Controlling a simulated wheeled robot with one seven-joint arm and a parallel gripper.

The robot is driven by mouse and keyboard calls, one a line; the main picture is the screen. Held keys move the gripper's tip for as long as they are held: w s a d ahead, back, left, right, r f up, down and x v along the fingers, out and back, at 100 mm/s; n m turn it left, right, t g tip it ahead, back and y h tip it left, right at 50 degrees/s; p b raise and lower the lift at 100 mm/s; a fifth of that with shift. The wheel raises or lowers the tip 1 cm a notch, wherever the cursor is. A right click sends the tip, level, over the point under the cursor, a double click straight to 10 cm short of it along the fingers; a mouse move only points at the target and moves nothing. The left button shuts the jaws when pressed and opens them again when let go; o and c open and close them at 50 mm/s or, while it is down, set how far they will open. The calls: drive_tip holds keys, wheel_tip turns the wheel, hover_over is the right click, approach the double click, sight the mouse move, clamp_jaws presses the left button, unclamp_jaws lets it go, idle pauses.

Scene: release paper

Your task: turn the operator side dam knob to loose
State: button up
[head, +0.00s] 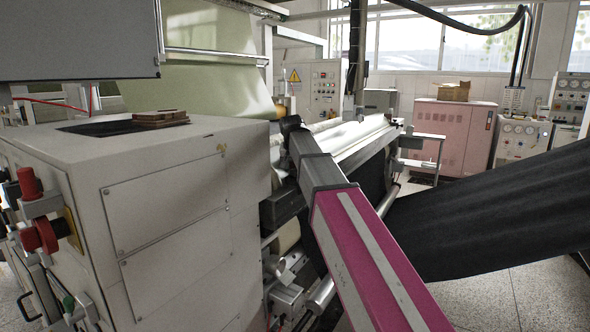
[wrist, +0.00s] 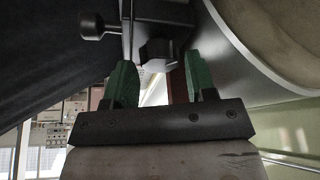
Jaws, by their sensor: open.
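My gripper (wrist: 160,62) shows in the wrist view with its two green fingers apart. A dark angular knob-like piece (wrist: 157,49) sits just beyond and between the fingertips; I cannot tell whether either finger touches it. A black round knob (wrist: 92,26) on a short stem lies to the left of it, outside the fingers. Both are by a dark bracket (wrist: 163,12). I cannot tell for sure which is the operator side dam knob, or its setting. In the head view my arm reaches to the machine's roller end, and the knob cannot be made out there.
A large pale roll (wrist: 275,35) curves close to the right finger in the wrist view. In the head view a white machine cabinet (head: 165,200) stands left of my arm. A black sheet (head: 490,215) stretches to the right. Speckled floor (head: 530,295) shows at lower right.

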drive_tip(key=v, duration=0.9)
drive_tip(key=shift+s+r, duration=0.15)
drive_tip(key=shift+r, duration=0.25)
drive_tip(key=shift+s, duration=0.1)
